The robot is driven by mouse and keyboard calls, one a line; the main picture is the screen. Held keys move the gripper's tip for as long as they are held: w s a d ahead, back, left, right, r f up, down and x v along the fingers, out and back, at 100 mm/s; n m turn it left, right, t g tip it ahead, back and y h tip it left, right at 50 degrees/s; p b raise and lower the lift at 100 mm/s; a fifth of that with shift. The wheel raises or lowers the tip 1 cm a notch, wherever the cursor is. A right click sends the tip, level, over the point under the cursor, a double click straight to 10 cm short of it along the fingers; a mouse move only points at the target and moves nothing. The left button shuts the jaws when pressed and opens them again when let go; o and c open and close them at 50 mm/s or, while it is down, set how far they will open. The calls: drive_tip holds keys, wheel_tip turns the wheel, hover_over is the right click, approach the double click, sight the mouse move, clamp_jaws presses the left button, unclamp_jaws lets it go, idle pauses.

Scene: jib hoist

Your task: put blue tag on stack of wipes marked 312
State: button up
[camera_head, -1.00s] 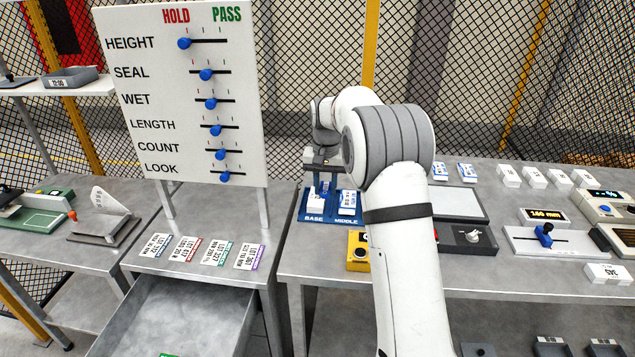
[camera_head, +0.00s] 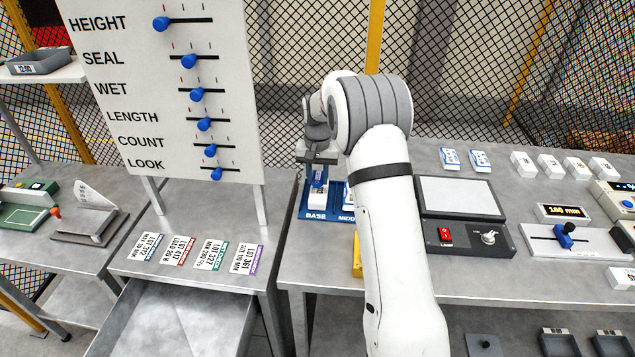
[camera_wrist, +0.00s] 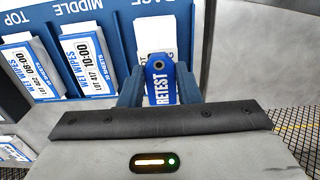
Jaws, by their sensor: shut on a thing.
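My gripper (camera_head: 319,168) is shut on a blue tag (camera_wrist: 161,90) printed RETEST, with a hole near its end. In the head view the tag (camera_head: 320,178) hangs upright just above the white stack of wipes (camera_head: 317,198) in the BASE slot of the blue rack (camera_head: 317,216). In the wrist view the tag covers much of that stack (camera_wrist: 152,33), so its number cannot be read. Whether the tag touches the stack cannot be told. My fingers (camera_wrist: 160,88) show on both sides of the tag.
Labelled wipes stacks stand in the MIDDLE (camera_wrist: 88,58) and TOP (camera_wrist: 30,70) slots beside it. My arm hides part of the rack in the head view. A board of sliders (camera_head: 165,90) stands close on the left. A lamp box (camera_head: 465,237) is to the right.

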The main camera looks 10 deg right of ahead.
sight(318, 180)
wheel_tip(318, 180, down, 2)
drive_tip(key=shift+s+d+f, duration=0.1)
drive_tip(key=shift+f, duration=0.5)
drive_tip(key=o, duration=1)
drive_tip(key=shift+f, duration=0.1)
drive_tip(key=shift+c, duration=0.2)
